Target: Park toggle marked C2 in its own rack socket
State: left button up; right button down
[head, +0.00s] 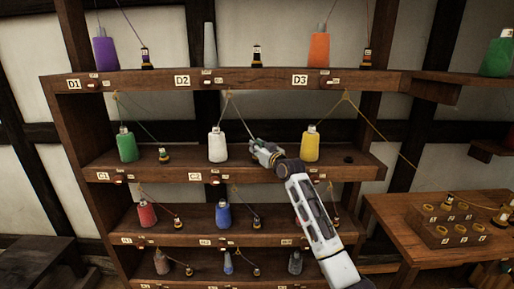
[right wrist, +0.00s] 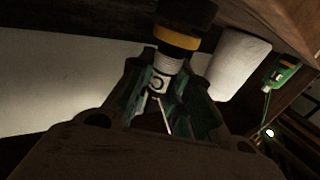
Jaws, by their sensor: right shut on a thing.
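My right gripper (head: 264,151) is at the shelf of the C row, just right of the white spool (head: 218,146). In the right wrist view its green fingers (right wrist: 168,90) are shut on a toggle (right wrist: 178,40) with a black end, a yellow band and a pale ribbed neck. A white mark on it shows a partial letter like C. The white spool (right wrist: 240,62) is close beside it. A thread runs from a hook above the white spool down to my right gripper. The C2 label (head: 194,177) is on the shelf edge. The C2 socket cannot be made out behind my gripper. My left gripper is not in view.
The yellow spool (head: 311,146) stands right of my gripper, with an empty dark socket (head: 348,160) beyond it. The green spool (head: 127,146) and a parked toggle (head: 164,155) are to the left. A side table (head: 440,266) holds a wooden block (head: 447,235).

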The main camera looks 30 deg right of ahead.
jog(key=shift+f, duration=0.25)
jog(key=c, duration=1.6)
grip_release()
jog(key=shift+s, duration=0.1)
jog(key=shift+s+a+p, duration=0.1)
jog(key=shift+s+p, duration=0.3)
jog(key=shift+s, duration=2.2)
jog(key=shift+s+a+p, duration=0.1)
jog(key=shift+s+p, duration=0.2)
jog(key=shift+s, duration=2.55)
